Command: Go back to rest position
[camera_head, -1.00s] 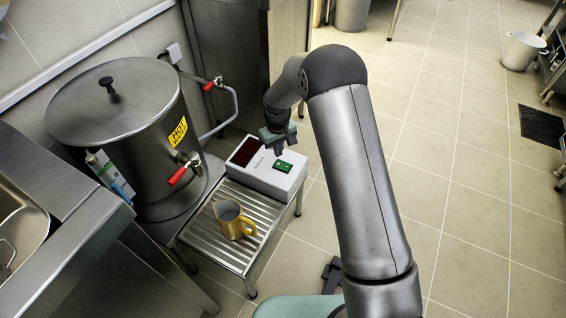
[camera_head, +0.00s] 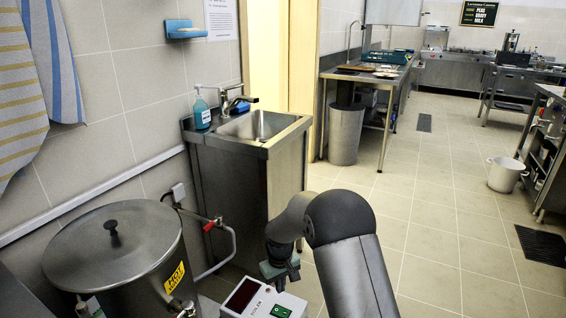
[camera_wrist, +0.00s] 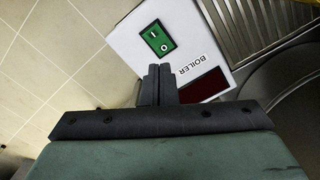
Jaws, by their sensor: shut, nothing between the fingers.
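My gripper (camera_wrist: 158,85) is shut and empty in the wrist view, its fingertips together over the edge of the white boiler control box. The box (camera_wrist: 205,45) carries a green switch (camera_wrist: 157,38), a dark red display (camera_wrist: 203,86) and the label BOILER. In the head view my gripper (camera_head: 281,275) hangs just above the same box (camera_head: 268,303). I cannot tell whether the fingers touch it. The yellow jug seen earlier is out of the head view.
A lidded steel boiler (camera_head: 118,250) with a red-handled tap pipe stands left of the box. A steel sink unit (camera_head: 245,180) stands behind. A bin (camera_head: 346,135) and a white bucket (camera_head: 505,174) stand farther off.

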